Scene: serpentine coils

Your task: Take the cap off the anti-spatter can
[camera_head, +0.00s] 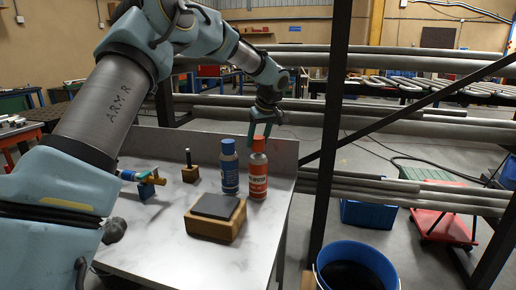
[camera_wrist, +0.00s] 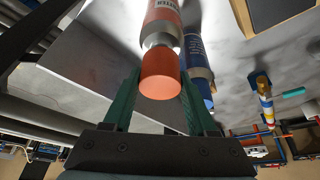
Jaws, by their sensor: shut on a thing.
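The anti-spatter can (camera_head: 257,181) is the orange-red can with white lettering, upright near the table's right edge. Its orange cap (camera_head: 258,146) is at the top, above a silvery neck. My gripper (camera_head: 260,137) reaches down from above and is shut on the cap. In the wrist view, the cap (camera_wrist: 160,76) is between the two green fingers (camera_wrist: 158,88), with the silvery shoulder and the can body (camera_wrist: 163,14) beyond it. The cap looks in line with the can; I cannot tell whether it is loose from the neck.
A blue can with a blue cap (camera_head: 229,170) stands close to the left of the orange can. A wooden block with a dark top (camera_head: 215,216) is in front. A small wooden block with a peg (camera_head: 190,173) and a brass-and-blue fitting (camera_head: 147,183) are further left. A dark post (camera_head: 328,140) rises to the right.

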